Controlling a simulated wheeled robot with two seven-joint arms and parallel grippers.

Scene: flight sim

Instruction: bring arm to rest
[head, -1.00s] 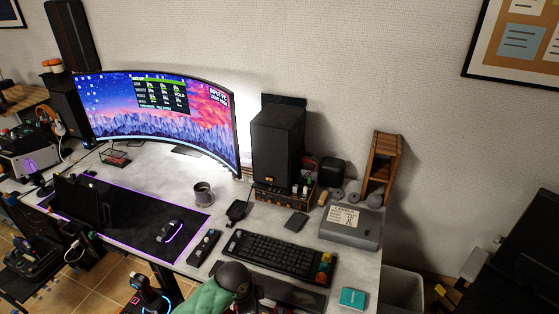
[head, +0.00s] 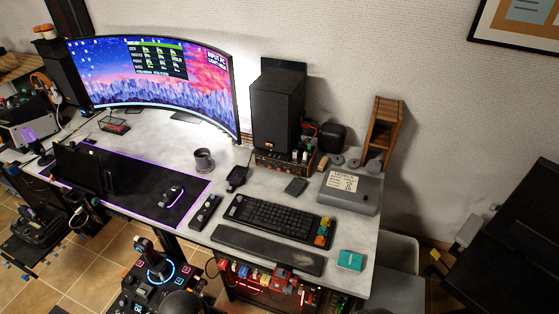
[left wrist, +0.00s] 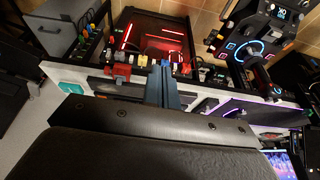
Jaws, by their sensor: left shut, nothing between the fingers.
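My left gripper (left wrist: 164,84) shows in the left wrist view as two blue-grey fingers pressed together, with nothing between them. It points toward the front edge of the grey desk (left wrist: 215,100), with glowing red equipment (left wrist: 150,38) beyond it. I cannot tell whether the fingers touch anything. In the head view neither gripper can be made out. My right gripper is in no view.
The desk (head: 225,185) holds a keyboard (head: 275,218), a mug (head: 203,160), a speaker (head: 277,112), a curved monitor (head: 150,75) and a teal box (head: 350,260). A joystick console (head: 155,268) stands before it. Tiled floor (head: 100,265) shows at the lower left.

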